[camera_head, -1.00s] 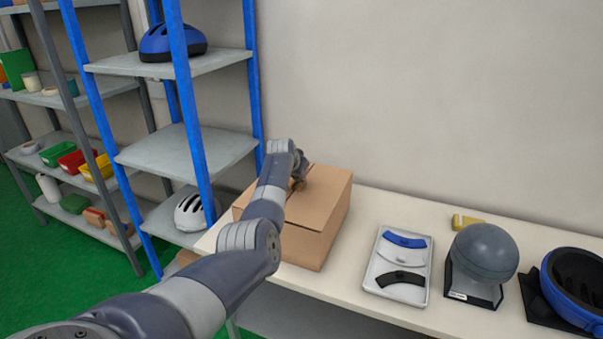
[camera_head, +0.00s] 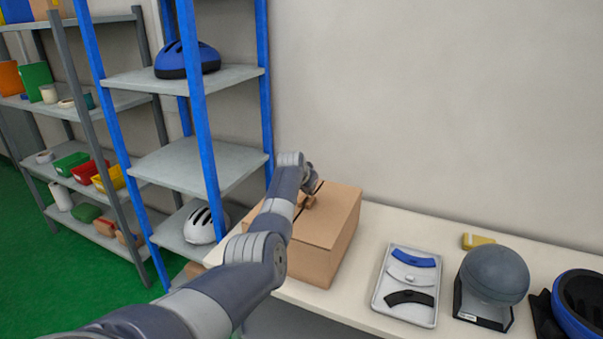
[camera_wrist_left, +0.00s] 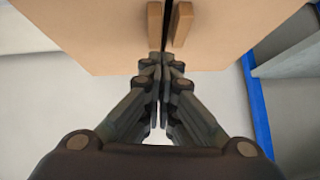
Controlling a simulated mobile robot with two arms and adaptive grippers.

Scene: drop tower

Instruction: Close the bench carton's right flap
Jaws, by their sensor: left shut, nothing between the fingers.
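The bench carton (camera_head: 319,262) is a brown cardboard box on the bench. Its right flap (camera_head: 338,204) lies about flat across the top. In the left wrist view, the two flaps meet at a narrow dark gap, each with a small brown tab beside it; the flap (camera_wrist_left: 95,30) on the left there appears to be the right one. My left gripper (camera_head: 310,190) is over the carton's far top edge by the seam. In the left wrist view its fingers (camera_wrist_left: 161,75) are together and empty, at the gap's end. Whether they touch the carton is unclear. My right gripper is out of view.
A tray (camera_head: 404,316) with curved pieces stands right of the carton, then a grey ball on a stand (camera_head: 494,276) and a blue helmet (camera_head: 581,303). A blue-post shelf (camera_head: 190,165) rises at left. The wall is close behind the bench (camera_head: 372,221).

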